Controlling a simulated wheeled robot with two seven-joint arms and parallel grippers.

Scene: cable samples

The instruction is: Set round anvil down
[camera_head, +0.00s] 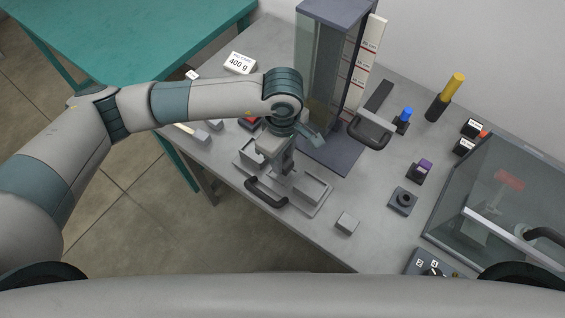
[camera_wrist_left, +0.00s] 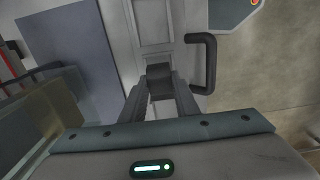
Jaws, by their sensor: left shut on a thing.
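My left gripper (camera_head: 284,168) is over the grey tray-like fixture (camera_head: 322,203) with the black handle (camera_head: 266,194). In the left wrist view, the gripper (camera_wrist_left: 160,88) is shut on a small dark grey piece, taken as the round anvil (camera_wrist_left: 159,72). The piece is between the fingertips, over the light grey fixture (camera_wrist_left: 153,30). Its underside is hidden, so I cannot tell whether it touches the fixture. In the head view the arm and fingers mostly hide it. My right gripper is not in view.
A tall clear-fronted column with a ruled scale (camera_head: 366,62) stands just behind the gripper. A small grey block (camera_head: 347,222) and a dark block with a round top (camera_head: 403,200) lie to the right. A clear-walled box (camera_head: 500,205) fills the right side. The table's front edge is close.

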